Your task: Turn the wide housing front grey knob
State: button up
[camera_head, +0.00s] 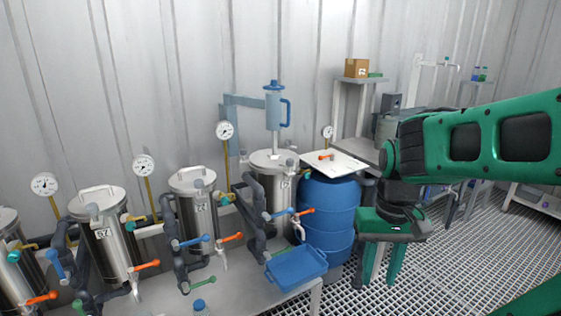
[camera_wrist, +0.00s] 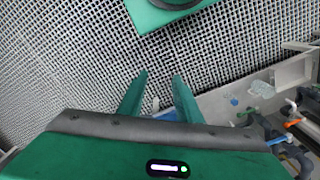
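Several steel cylindrical vessels stand in a row on a bench, from the left edge to the middle of the head view. They include one marked 52 (camera_head: 112,240), a middle one (camera_head: 196,210) and a right one (camera_head: 272,165). I cannot tell which is the wide housing's front knob. My gripper (camera_head: 381,280) points down over the floor, right of the blue barrel and away from the vessels. In the wrist view its fingers (camera_wrist: 160,76) are apart with nothing between them.
A blue barrel (camera_head: 328,220) with a white board (camera_head: 333,163) on top stands between the vessels and my gripper. A blue tray (camera_head: 296,268) lies at the bench's right end. Blue, orange and green valve handles stick out in front. Grated floor (camera_head: 450,265) is clear at right.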

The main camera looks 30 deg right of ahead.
jog(key=o, duration=0.4)
jog(key=shift+s, duration=0.1)
jog(key=shift+c, duration=0.2)
jog(key=w+d+f+n+t, duration=0.2)
jog(key=w+n+t, duration=0.35)
jog(key=w, duration=1.55)
jog(key=t, duration=1.3)
send_near(288, 159)
jog(key=w, duration=0.2)
jog(key=shift+w+f+n+h, duration=0.2)
jog(key=shift+w+n+h, duration=0.05)
jog(key=shift+w+h, duration=0.15)
jog(key=shift+w+d, duration=0.15)
jog(key=w, duration=1)
jog(key=shift+w+d, duration=0.15)
